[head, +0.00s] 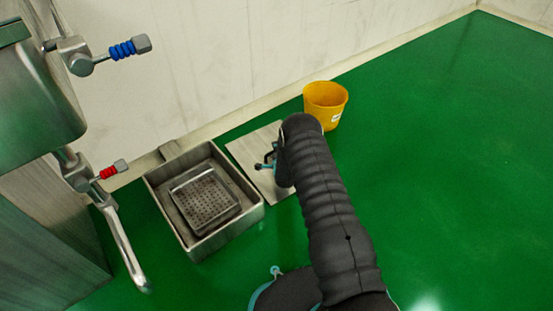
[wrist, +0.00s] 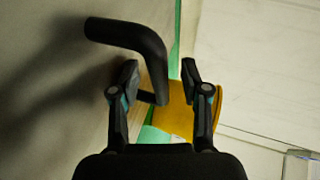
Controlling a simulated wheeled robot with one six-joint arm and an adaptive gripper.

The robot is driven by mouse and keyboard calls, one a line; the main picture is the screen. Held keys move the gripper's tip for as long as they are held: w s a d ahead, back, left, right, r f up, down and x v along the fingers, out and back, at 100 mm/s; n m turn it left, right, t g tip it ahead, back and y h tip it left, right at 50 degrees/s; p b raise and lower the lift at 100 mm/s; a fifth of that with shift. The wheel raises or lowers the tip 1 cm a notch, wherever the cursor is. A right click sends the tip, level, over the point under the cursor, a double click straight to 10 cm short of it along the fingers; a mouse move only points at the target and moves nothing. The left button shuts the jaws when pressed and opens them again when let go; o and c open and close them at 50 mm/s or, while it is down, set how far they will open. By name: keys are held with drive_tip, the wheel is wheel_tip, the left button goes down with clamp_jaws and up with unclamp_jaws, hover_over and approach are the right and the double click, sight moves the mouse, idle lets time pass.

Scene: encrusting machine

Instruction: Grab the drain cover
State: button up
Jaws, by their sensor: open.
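The drain cover (head: 248,147) is a flat grey metal plate on the green floor, right of the open drain box. In the wrist view its grey surface (wrist: 50,110) fills the left side. A black bent handle (wrist: 130,35) stands out from it. My gripper (wrist: 160,75) is open, and part of the handle shows between its two fingers. I cannot tell whether a finger touches it. In the head view my gripper (head: 267,160) is low over the cover, and my dark arm hides part of the plate and the handle.
The drain box (head: 250,216) is open, with a perforated strainer basket (head: 205,198) in it. A yellow bucket (head: 325,98) stands just beyond the cover, near the wall. A steel machine with blue (head: 122,50) and red (head: 108,172) valve handles is at left. Floor at right is clear.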

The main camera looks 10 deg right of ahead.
clamp_jaws()
